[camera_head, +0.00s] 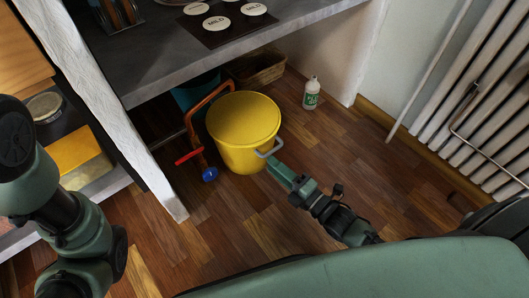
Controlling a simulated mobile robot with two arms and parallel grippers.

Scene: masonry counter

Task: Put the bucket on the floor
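A yellow bucket (240,152) with a light grey handle (270,149) is upright at the front edge of the space under the counter. Its base appears to be at the wood floor (290,225), but I cannot tell for certain whether it rests there. My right gripper (275,167) is at the bucket's lower right side, with its tip at the handle. The fingers are too small and partly hidden to tell whether they are shut on the handle. My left arm is at the left edge, and its gripper is out of view.
A tool with an orange handle (191,125) and red and blue ends stands left of the bucket. A basket (258,70) and a teal container (194,92) are behind it. A white bottle (311,93) stands to the right. A radiator (485,95) is at the right.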

